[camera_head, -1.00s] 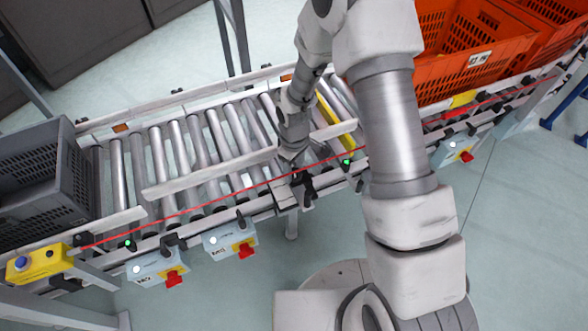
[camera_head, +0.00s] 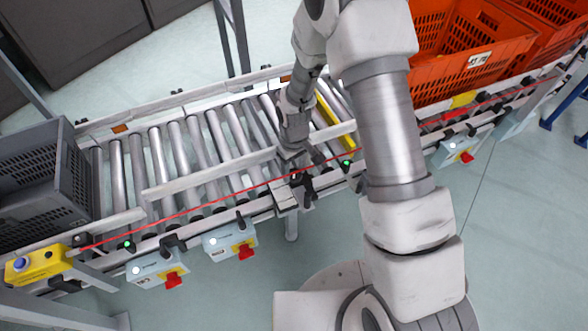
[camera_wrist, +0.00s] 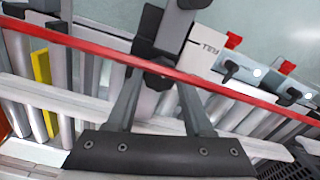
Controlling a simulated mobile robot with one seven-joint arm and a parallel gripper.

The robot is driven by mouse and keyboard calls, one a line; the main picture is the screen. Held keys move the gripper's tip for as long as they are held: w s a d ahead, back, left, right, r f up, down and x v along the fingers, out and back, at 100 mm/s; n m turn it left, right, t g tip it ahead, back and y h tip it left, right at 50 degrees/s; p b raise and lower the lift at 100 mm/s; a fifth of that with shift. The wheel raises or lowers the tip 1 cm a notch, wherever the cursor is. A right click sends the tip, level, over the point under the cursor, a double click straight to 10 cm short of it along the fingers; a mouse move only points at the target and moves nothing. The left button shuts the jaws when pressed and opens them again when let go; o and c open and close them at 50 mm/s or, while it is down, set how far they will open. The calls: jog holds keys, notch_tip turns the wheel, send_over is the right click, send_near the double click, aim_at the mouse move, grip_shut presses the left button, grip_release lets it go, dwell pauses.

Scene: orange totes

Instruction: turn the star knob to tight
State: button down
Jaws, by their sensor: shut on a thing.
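The dark star knob (camera_wrist: 158,76) sits on the conveyor's near side rail, next to a dark upright bracket and a pale box (camera_wrist: 207,48) with a partly readable label. My gripper (camera_wrist: 160,92) reaches over the rail with its two fingers closed around the knob. The fingers hide part of the knob, and I cannot read its turn angle. In the head view my gripper (camera_head: 298,166) is over the near rail, at the dark bracket and the pale box (camera_head: 285,199).
A red cord (camera_head: 200,209) runs along the near rail, close to my gripper. A grey tote (camera_head: 38,185) stands on the rollers at left, orange totes (camera_head: 470,55) at right. Control boxes with red switches (camera_head: 172,281) hang below the rail. A yellow strip (camera_head: 335,122) lies between rollers.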

jog(key=shift+c, duration=1.4)
grip_release()
jog(key=shift+r, duration=0.1)
notch_tip(320, 180, up, 17)
jog(key=p, duration=0.5)
jog(key=shift+r, duration=0.15)
notch_tip(320, 180, up, 17)
jog(key=m+t, duration=0.3)
send_over(294, 173)
jog(key=s+d, duration=0.6)
jog(key=d, duration=0.2)
jog(key=s+d+r+m+t, duration=0.4)
jog(key=s+r, duration=0.3)
jog(key=s, duration=0.5)
notch_tip(294, 173, up, 14)
jog(key=g+p, duration=0.1)
jog(key=p, duration=1.3)
jog(key=shift+s+d+r, duration=0.15)
jog(key=shift+s+d, duration=0.15)
